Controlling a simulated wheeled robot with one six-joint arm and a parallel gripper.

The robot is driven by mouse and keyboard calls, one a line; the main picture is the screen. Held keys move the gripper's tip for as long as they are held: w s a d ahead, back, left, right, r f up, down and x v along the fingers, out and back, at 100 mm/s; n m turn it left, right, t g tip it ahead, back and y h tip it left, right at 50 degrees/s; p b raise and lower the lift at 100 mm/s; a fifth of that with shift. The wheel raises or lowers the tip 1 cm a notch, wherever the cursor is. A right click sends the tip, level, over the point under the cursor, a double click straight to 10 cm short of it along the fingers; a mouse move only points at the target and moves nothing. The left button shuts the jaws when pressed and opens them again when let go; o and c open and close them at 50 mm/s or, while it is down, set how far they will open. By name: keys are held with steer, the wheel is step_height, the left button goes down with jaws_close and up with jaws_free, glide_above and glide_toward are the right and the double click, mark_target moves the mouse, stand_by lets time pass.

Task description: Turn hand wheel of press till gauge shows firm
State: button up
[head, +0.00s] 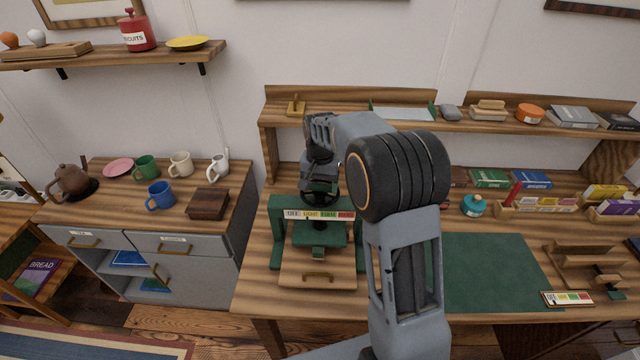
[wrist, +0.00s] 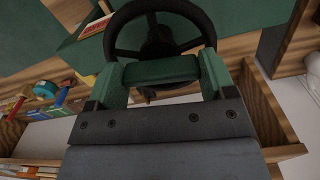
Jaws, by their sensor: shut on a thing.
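The green press (head: 276,235) stands on the bench, left of the green mat. Its dark hand wheel (head: 322,199) is on top, partly hidden by my gripper (head: 319,180), which comes down from above. In the wrist view the black wheel (wrist: 158,14) shows with its spokes and hub, at the fingertips of my gripper (wrist: 160,66). My gripper is shut on the hand wheel. The gauge (head: 319,215) is a strip of white, yellow, green and red fields on the press front. A small dark pointer appears near the white-yellow border; its exact reading is too small to tell.
A wooden board with a handle (head: 318,275) lies at the press's front. The green mat (head: 490,272) is clear. A small card with coloured fields (head: 567,298) lies at the right. A shelf (head: 370,122) runs behind. Mugs and a wooden box (head: 208,203) stand on the left cabinet.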

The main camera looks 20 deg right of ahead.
mark_target(320, 184)
steer(key=shift+r+m, duration=0.1)
steer(key=shift+m, duration=0.8)
steer(key=o, duration=0.9)
step_height(320, 184, up, 14)
steer(key=shift+f, duration=0.15)
stand_by(0.6)
